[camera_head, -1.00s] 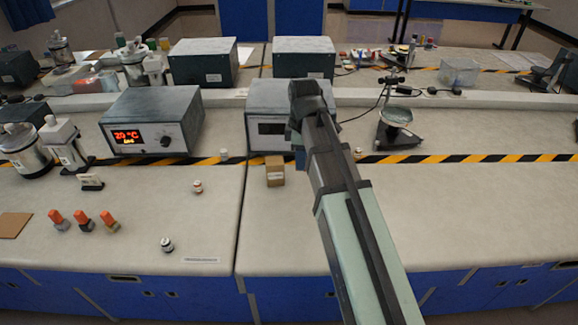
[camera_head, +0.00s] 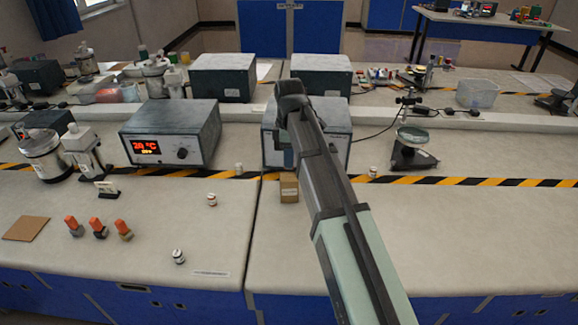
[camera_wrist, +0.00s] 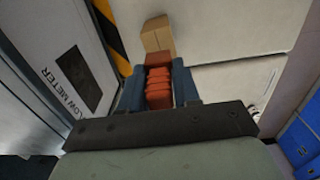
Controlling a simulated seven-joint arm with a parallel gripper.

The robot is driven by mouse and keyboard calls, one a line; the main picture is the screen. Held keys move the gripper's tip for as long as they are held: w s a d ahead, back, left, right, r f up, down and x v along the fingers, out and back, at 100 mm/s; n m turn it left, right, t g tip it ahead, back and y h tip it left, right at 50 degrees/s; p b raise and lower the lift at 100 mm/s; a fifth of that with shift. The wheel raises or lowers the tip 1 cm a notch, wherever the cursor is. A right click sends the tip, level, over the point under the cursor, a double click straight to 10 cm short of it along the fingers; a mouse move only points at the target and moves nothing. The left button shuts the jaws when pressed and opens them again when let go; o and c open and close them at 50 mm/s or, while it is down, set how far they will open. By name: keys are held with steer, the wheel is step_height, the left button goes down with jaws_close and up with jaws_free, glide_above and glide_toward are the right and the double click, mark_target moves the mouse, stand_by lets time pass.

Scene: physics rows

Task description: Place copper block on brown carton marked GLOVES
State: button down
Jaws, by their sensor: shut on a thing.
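The brown carton (camera_head: 289,189) sits on the bench at the black and yellow tape, in front of the flow meter. No lettering is readable on it. It also shows in the wrist view (camera_wrist: 157,36), just beyond the fingertips. My gripper (camera_wrist: 158,72) is shut on the reddish-brown copper block (camera_wrist: 158,60), which shows between the blue-grey fingers. Orange ribbed surfaces lie behind the block between the fingers. In the head view my gripper (camera_head: 289,157) appears above and slightly behind the carton. The block cannot be made out there.
The flow meter (camera_head: 337,140) stands close behind my gripper. A grey box with a red display (camera_head: 172,135) is to the left, and a scale-like stand (camera_head: 412,150) to the right. Small jars and orange-topped weights (camera_head: 99,229) are at the front left. The right front bench is clear.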

steer(key=shift+f, duration=1.95)
steer(key=shift+f, duration=0.1)
steer(key=c, duration=0.8)
jaws_free()
step_height(320, 180, up, 12)
steer(key=shift+r, duration=0.1)
